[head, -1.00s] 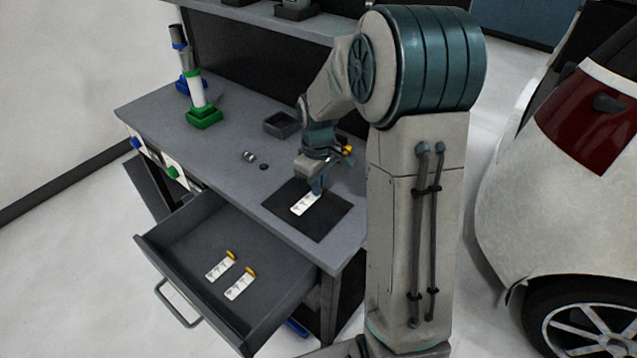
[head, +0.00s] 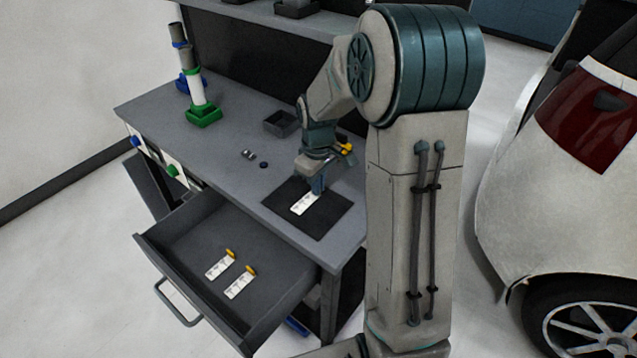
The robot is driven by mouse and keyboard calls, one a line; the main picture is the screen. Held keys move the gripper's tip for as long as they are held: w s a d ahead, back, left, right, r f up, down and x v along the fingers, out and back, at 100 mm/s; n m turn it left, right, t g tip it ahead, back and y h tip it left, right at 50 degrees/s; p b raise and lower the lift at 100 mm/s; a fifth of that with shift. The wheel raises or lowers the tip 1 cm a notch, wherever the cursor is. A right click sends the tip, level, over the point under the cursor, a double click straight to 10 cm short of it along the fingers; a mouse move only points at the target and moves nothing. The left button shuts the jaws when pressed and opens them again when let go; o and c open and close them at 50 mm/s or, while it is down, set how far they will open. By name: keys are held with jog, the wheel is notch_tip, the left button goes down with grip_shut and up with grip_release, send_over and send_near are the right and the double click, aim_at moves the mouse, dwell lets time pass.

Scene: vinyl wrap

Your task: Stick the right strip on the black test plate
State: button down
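The black test plate (head: 328,223) lies flat on the grey workbench near its right front corner. A white strip (head: 303,204) with dark marks is over the plate and looks flat on it or very close to it. My gripper (head: 317,187) points down at the strip's far end. Its fingertips are too small and partly hidden, so I cannot tell whether they hold the strip. Two more white strips with yellow ends, a left one (head: 219,267) and a right one (head: 238,284), lie in the open drawer (head: 190,238).
A green-based roll stand (head: 203,113) and a blue-based one (head: 184,62) stand at the back left. A small dark tray (head: 281,124), a small metal piece (head: 249,155) and a dark disc (head: 264,165) lie behind the plate. A white car (head: 560,200) stands at the right.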

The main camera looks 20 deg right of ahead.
jog(key=shift+f, duration=0.1)
jog(key=c, duration=1.6)
grip_release()
jog(key=shift+o, duration=0.2)
notch_tip(320, 180, up, 14)
